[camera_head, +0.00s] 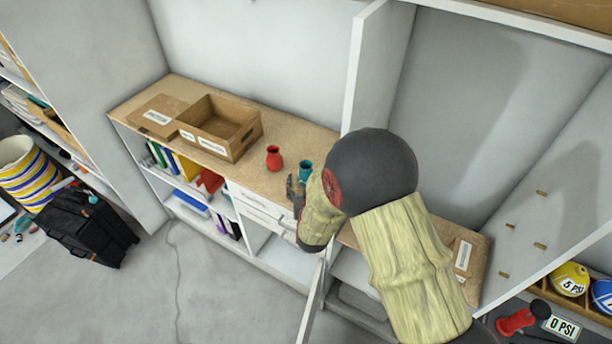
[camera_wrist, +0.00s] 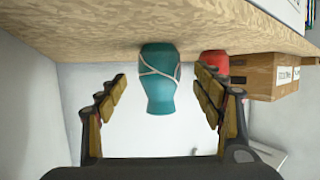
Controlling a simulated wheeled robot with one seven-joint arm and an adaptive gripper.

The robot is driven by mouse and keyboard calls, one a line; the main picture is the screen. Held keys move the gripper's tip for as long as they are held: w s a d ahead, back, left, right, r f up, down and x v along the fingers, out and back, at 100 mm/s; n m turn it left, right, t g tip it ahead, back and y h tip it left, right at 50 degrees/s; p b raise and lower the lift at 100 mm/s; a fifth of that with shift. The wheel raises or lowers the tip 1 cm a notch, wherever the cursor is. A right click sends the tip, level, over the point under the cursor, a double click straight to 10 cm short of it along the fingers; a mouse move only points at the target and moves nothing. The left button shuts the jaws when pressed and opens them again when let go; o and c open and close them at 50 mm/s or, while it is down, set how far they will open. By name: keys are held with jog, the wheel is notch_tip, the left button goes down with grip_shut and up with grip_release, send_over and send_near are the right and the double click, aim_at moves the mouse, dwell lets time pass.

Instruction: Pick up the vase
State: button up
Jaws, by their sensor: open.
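A teal vase (camera_head: 305,170) stands upright on the wooden countertop, right beside my gripper (camera_head: 294,190). In the wrist view, which is upside down, the teal vase (camera_wrist: 158,88) has thin pale bands crossing its body. It shows between and beyond the two spread fingers of my gripper (camera_wrist: 161,82), with a visible gap on each side. My gripper is open and empty. A red vase (camera_head: 273,158) stands to the left of the teal one. In the wrist view the red vase (camera_wrist: 215,62) is partly hidden behind the right finger.
An open cardboard box (camera_head: 220,128) and its flat lid (camera_head: 158,115) lie on the countertop (camera_head: 285,125) left of the vases. A white upright panel (camera_head: 362,75) rises behind my arm. Shelves with books and drawers (camera_head: 258,208) are below. A black bag (camera_head: 85,225) stands at left.

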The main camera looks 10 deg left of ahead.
jog(key=shift+x, duration=1.4)
jog(key=shift+c, duration=1.4)
jog(key=c, duration=1.1)
